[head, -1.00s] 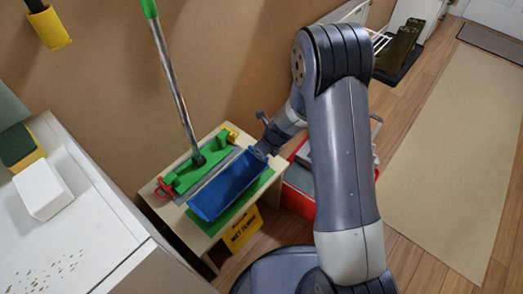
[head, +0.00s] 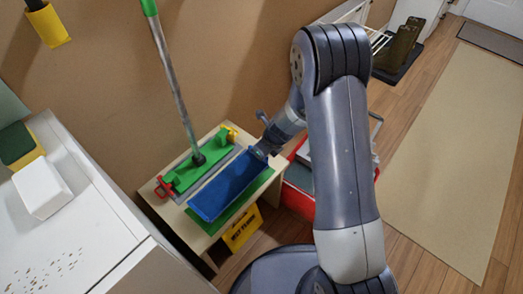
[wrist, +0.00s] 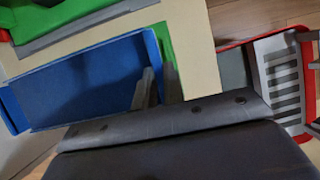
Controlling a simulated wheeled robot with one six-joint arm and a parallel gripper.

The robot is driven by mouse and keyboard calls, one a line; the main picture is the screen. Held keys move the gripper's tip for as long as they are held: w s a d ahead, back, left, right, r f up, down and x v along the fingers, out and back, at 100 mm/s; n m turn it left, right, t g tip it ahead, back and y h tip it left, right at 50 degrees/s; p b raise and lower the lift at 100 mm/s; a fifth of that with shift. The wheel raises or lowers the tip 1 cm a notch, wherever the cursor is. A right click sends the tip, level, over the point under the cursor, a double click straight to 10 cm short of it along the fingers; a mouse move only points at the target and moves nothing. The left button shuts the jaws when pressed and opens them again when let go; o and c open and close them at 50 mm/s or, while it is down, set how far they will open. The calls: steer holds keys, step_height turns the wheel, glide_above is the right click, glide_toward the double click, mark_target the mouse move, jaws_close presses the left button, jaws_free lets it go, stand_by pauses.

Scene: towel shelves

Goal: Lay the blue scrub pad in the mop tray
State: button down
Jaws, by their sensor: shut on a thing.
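A long blue piece (head: 228,190) lies over the right side of the small wooden stand (head: 215,240). It also shows in the wrist view (wrist: 80,80), dark blue across the middle with a brighter raised edge at the left end. I cannot clearly separate the blue scrub pad from a tray around it. My gripper (head: 265,151) is at its far right end. In the wrist view my gripper (wrist: 157,88) is shut on the pad's end, with the grip point partly hidden. Green shows beside and under the blue piece.
A mop with a green flat head (head: 195,168) stands behind on the same stand, its handle (head: 172,85) rising close by. A yellow wet-floor sign (head: 242,230) and a red-rimmed bin (head: 298,195) are near. A white cabinet (head: 70,230) stands left.

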steer(key=shift+f+b, duration=1)
steer(key=shift+f, duration=0.4)
steer(key=shift+f+b, duration=0.65)
steer(key=shift+f, duration=0.15)
stand_by(0.7)
steer(key=c, duration=1.4)
jaws_free()
steer(key=shift+r, duration=0.15)
steer(key=p+v, duration=0.4)
steer(key=v, duration=0.6)
steer(key=shift+s+r+p, duration=0.15)
steer(key=shift+r+p, duration=0.1)
steer(key=shift+p, duration=0.05)
steer(key=b+x, duration=0.4)
steer(key=x, duration=0.7)
steer(key=shift+d, duration=0.1)
steer(key=shift+r, duration=0.3)
